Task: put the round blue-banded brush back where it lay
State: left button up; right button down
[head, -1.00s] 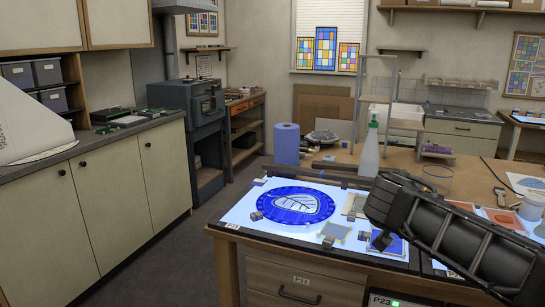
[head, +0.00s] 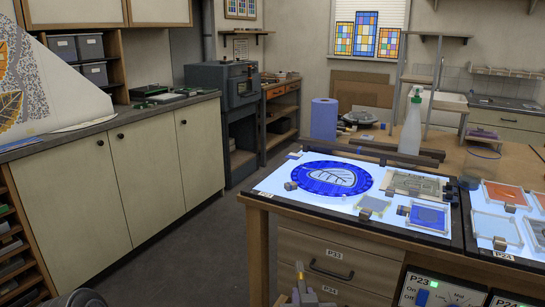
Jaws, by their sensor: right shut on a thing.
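No resting place for the brush can be told on the table. My left gripper is not in view.
On the light table lie a round blue leaf panel (head: 337,179) and several small framed panes with dark blocks. A spray bottle (head: 411,125) and a blue roll (head: 324,119) stand behind. Open floor (head: 190,235) lies left of the table.

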jog(key=shift+d+r, duration=0.1)
jog(key=shift+r, duration=0.05)
jog(key=shift+w+d+r+p, duration=0.15)
jog(key=shift+w+d+p, duration=0.05)
jog(key=shift+d+p, duration=0.15)
jog(key=d+r+p, duration=0.1)
jog(key=d+p, duration=0.4)
jog(key=d, duration=0.7)
jog(key=shift+w, duration=0.1)
